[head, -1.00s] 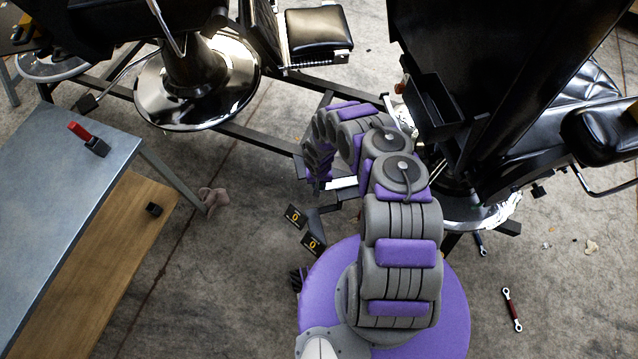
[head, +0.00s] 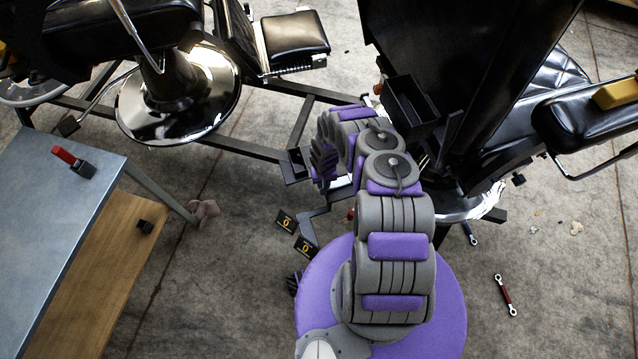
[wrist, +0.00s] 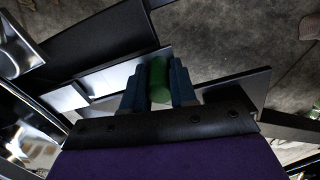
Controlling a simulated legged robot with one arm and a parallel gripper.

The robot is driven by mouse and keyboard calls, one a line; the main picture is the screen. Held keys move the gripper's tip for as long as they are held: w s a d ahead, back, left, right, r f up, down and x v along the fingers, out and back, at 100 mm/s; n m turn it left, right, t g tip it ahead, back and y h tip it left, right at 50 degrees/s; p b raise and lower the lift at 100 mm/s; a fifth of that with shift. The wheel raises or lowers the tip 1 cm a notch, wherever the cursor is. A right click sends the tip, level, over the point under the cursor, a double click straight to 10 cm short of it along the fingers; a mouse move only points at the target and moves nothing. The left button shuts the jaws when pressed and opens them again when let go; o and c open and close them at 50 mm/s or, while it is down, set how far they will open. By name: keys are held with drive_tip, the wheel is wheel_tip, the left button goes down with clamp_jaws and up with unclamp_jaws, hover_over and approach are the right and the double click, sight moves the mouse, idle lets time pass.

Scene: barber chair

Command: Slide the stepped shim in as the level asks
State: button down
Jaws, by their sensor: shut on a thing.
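In the wrist view, my gripper (wrist: 160,88) has its two blue fingers closed on the sides of a green cylindrical grip (wrist: 160,78). A pale metal plate with a dark step (wrist: 100,82) lies beside and beyond the fingers. I cannot tell whether it is the stepped shim, or whether the green grip is joined to it. In the head view, my arm bends down to the dark frame foot, and its own links hide the fingertips. Two small black cards with a yellow figure like 0 (head: 286,222) (head: 305,247) sit near my base. I cannot make out a level.
A dark frame (head: 270,143) runs under the black chairs. A grey-topped table (head: 60,215) with a red-handled item (head: 72,161) stands at left. A yellow block (head: 616,93) lies on the right armrest. A wrench (head: 505,295) lies on the floor at right.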

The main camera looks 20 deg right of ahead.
drive_tip(key=c, duration=0.9)
unclamp_jaws()
wheel_tip(320, 180, up, 17)
drive_tip(key=p, duration=0.6)
drive_tip(key=shift+r+p, duration=0.1)
drive_tip(key=shift+p, duration=0.2)
